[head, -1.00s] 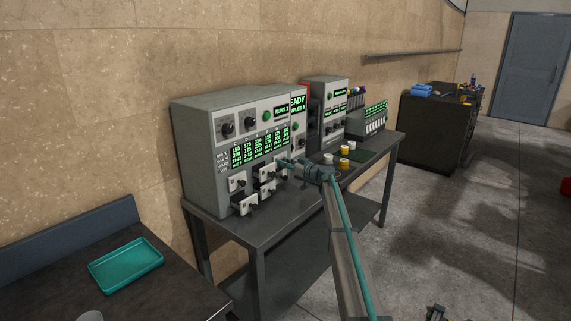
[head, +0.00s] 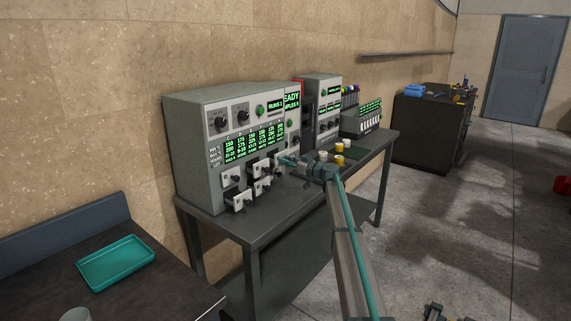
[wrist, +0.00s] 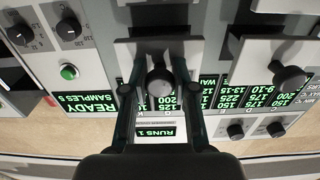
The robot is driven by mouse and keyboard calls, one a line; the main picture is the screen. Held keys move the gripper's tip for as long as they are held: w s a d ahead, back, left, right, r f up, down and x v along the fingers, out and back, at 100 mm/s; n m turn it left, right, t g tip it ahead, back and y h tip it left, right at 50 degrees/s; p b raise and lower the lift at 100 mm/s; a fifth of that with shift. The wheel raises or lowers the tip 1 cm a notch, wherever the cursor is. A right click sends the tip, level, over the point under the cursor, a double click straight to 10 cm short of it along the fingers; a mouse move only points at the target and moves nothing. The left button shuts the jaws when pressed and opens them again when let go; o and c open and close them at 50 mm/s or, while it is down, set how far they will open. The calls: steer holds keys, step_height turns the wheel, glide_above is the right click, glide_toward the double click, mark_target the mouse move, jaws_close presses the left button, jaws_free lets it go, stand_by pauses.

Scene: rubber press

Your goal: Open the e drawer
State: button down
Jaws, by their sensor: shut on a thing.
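The grey cabinet (head: 188,150) on the table carries a green-lit panel with lettered columns and small drawers with dark round knobs. Several light drawer fronts stand out from its face, among them a lower one (head: 238,203). My gripper (head: 284,160) is at the right end of this drawer group. In the wrist view my gripper (wrist: 157,88) is shut on a knob (wrist: 160,78), one finger on each side. The knob's drawer front (wrist: 160,50) stands out from the panel. Its letter cannot be read, so I cannot tell whether it is the e drawer.
Another drawer knob (wrist: 290,77) protrudes to the right in the wrist view. Right of the cabinet stand a second instrument (head: 320,100) and white and yellow cups (head: 340,159). A teal tray (head: 116,262) lies on the left bench. Open floor is to the right.

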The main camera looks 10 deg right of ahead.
steer(key=c, duration=0.9)
jaws_free()
steer(key=v, duration=1.2)
